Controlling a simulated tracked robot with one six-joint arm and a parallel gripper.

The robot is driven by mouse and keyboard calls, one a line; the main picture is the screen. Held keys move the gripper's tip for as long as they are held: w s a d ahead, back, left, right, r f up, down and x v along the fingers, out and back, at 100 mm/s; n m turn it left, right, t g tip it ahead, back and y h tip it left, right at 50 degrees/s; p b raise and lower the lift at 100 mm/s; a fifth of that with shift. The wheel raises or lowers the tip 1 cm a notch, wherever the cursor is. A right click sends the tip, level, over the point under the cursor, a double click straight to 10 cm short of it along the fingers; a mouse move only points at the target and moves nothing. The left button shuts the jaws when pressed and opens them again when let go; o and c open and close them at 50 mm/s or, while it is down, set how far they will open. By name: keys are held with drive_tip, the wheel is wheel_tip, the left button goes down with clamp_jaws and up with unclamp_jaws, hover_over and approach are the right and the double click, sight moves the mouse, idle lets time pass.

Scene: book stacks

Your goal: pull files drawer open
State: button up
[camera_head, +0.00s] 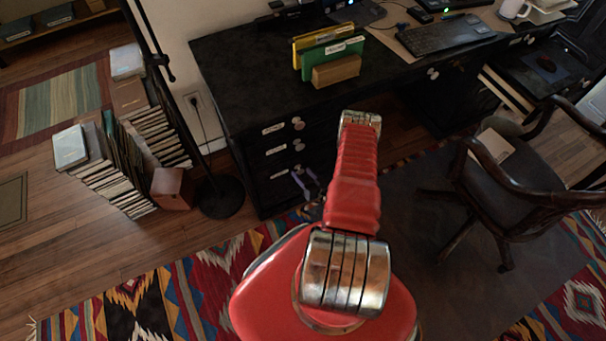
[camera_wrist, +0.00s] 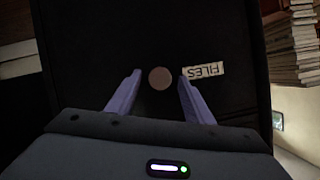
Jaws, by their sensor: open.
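The black desk's left drawer column has stacked drawers with pale labels and round knobs. In the wrist view, a drawer front (camera_wrist: 90,60) fills the middle, with a round knob (camera_wrist: 160,78) and a FILES label (camera_wrist: 203,70) upside down. My gripper (camera_wrist: 159,76) is open, its two purple fingers on either side of the knob with gaps to it; contact cannot be told. In the head view, my gripper (camera_head: 305,181) is in front of the lowest visible drawer, near its knob (camera_head: 299,168). That drawer looks shut. My red arm partly hides the desk's front.
A lamp base (camera_head: 219,197) and stacked books (camera_head: 110,178) stand left of the desk. A wooden armchair (camera_head: 515,185) stands at the right. A patterned rug (camera_head: 150,295) lies in front. Green and yellow folders (camera_head: 330,55) stand on the desktop.

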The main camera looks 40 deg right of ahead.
drive_tip(key=shift+w+f, duration=0.1)
drive_tip(key=shift+w, duration=0.25)
drive_tip(key=shift+c, duration=0.2)
clamp_jaws()
